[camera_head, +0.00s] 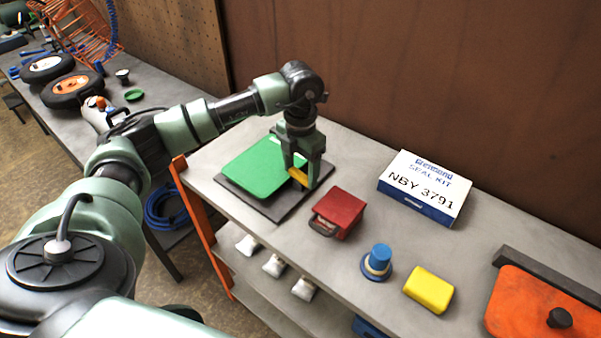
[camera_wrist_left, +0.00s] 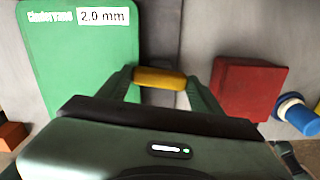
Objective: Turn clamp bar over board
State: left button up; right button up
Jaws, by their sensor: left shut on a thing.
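The green board (camera_head: 262,167) lies flat on a dark base plate (camera_head: 268,209) on the bench. It also shows at the left of the left wrist view (camera_wrist_left: 80,60), with a "2.0 mm" label. The yellow clamp bar (camera_head: 298,176) is at the board's right edge. My left gripper (camera_head: 302,180) points down over that edge and is shut on the yellow bar, which spans between the fingers in the left wrist view (camera_wrist_left: 160,78). The bar's ends are partly hidden by the fingers. My right gripper is not in view.
A red box (camera_head: 338,212) with a dark handle stands close to the right of the base plate. Farther right are a white and blue seal kit box (camera_head: 424,187), a blue knob (camera_head: 378,261), a yellow block (camera_head: 428,290) and an orange piece (camera_head: 530,305). White items sit on the lower shelf (camera_head: 274,265).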

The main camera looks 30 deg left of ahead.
aim_at(301, 173)
pick_arm(q)
jog(key=shift+n, duration=0.6)
jog(key=shift+r+n, duration=0.1)
jog(key=shift+n, duration=0.2)
jog(key=o, duration=1.4)
jog(key=shift+c, duration=0.2)
notch_tip(301, 173, up, 6)
jog(key=shift+r+b, duration=0.25)
jog(key=shift+b, duration=1)
jog(key=shift+r, duration=0.6)
